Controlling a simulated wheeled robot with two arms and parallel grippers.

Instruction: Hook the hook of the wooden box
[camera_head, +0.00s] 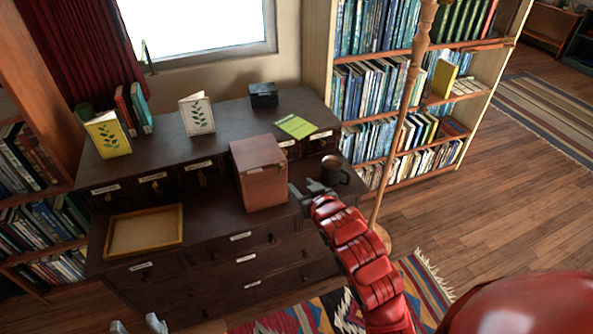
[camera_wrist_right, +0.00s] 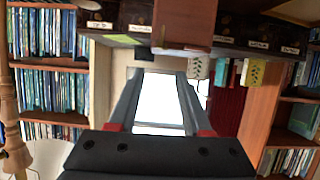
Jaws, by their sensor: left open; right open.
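The wooden box (camera_head: 262,182), reddish brown, stands upright with its lid down on the dark cabinet; it also shows, upside down, in the right wrist view (camera_wrist_right: 188,22). Its hook is too small to make out. My right gripper (camera_head: 299,191) is beside the box's right side, close to it; I cannot tell whether they touch. In the right wrist view its two fingers (camera_wrist_right: 161,74) are apart with nothing between them. My left gripper (camera_head: 138,325) is at the bottom left edge, low in front of the cabinet, open and empty, only its tips showing.
A dark mug (camera_head: 333,171) stands just right of the box, near my right gripper. A wooden tray (camera_head: 145,250) lies left of it. Upright books (camera_head: 197,115), a green notepad (camera_head: 297,126) and a black box (camera_head: 263,95) are behind. A wooden pole (camera_head: 399,135) stands right of the cabinet (camera_head: 215,214).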

